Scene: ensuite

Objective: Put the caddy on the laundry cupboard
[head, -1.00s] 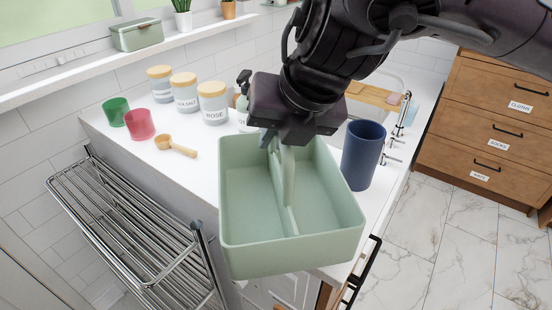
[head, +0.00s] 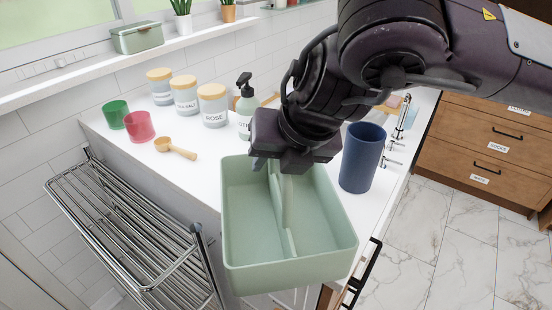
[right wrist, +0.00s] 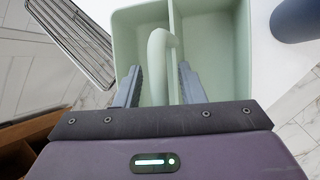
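The caddy (head: 248,215) is a pale green open box with a middle divider and an upright handle (head: 283,200). It sits at the front of the white countertop (head: 190,190) and reaches past the edge in the head view; its underside is hidden, so contact cannot be told. My right gripper (head: 285,168) is over the caddy's far part. In the right wrist view its two fingers (right wrist: 160,85) stand apart on both sides of the handle (right wrist: 160,50), with gaps visible. My left gripper is not in view. No cupboard label is readable on the unit below the countertop.
A dark blue cup (head: 361,157) stands close to the caddy's right. A soap bottle (head: 245,105), several jars (head: 212,105), a red cup (head: 139,126), a green cup (head: 115,114) and a wooden scoop (head: 175,149) are on the countertop. A chrome rack (head: 130,235) is at the left.

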